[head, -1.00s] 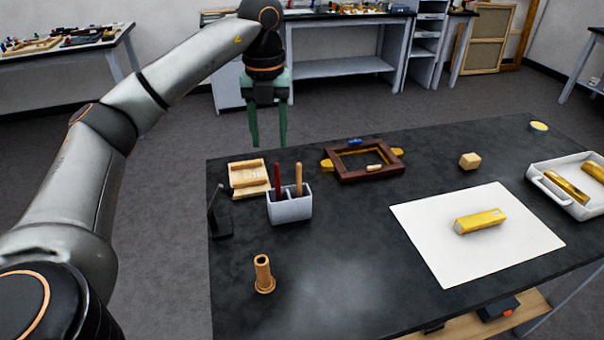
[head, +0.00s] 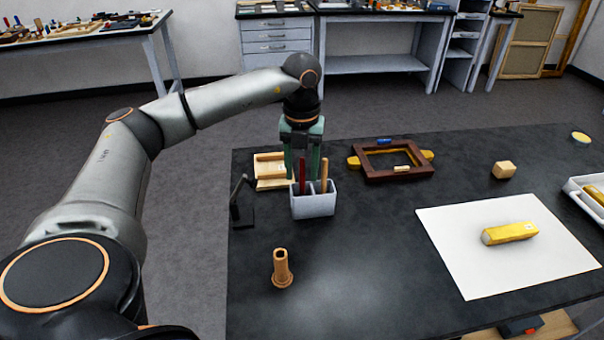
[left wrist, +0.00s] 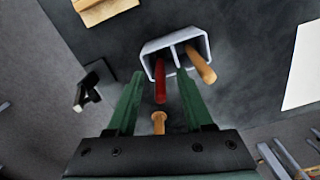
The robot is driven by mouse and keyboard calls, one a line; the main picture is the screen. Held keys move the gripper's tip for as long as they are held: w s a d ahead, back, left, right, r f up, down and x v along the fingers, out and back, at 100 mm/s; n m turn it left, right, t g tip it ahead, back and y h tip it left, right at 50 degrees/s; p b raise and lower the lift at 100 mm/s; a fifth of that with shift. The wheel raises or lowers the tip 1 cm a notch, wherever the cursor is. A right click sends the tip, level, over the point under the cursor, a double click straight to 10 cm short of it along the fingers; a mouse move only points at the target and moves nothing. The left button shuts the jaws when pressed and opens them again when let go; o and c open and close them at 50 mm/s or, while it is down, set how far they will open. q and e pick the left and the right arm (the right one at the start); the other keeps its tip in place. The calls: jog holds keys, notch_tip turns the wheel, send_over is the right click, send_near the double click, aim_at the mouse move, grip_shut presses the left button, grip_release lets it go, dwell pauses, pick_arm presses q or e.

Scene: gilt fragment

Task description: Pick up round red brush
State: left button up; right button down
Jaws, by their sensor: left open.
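The round red brush (head: 302,176) stands upright in the left compartment of a light grey two-part holder (head: 313,206). In the left wrist view the red brush (left wrist: 160,82) shows between my green fingers, with the holder (left wrist: 152,47) beyond it. A tan-handled brush (head: 324,172) stands in the right compartment. My left gripper (head: 302,172) is open and points down at the holder, with its fingers seen around the upper part of the red brush. I cannot tell whether either finger touches it. The brushes' lower ends are hidden in the holder. My right gripper is not in view.
A wooden tray (head: 270,182) lies behind the holder, and a small black stand (head: 241,211) is at its left. A brown wooden frame (head: 367,173) lies to the right. A wooden peg-like piece (head: 281,272) stands in front. The front middle of the table is clear.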

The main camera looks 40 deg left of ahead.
pick_arm(q)
jog(key=shift+f, duration=0.7)
grip_shut()
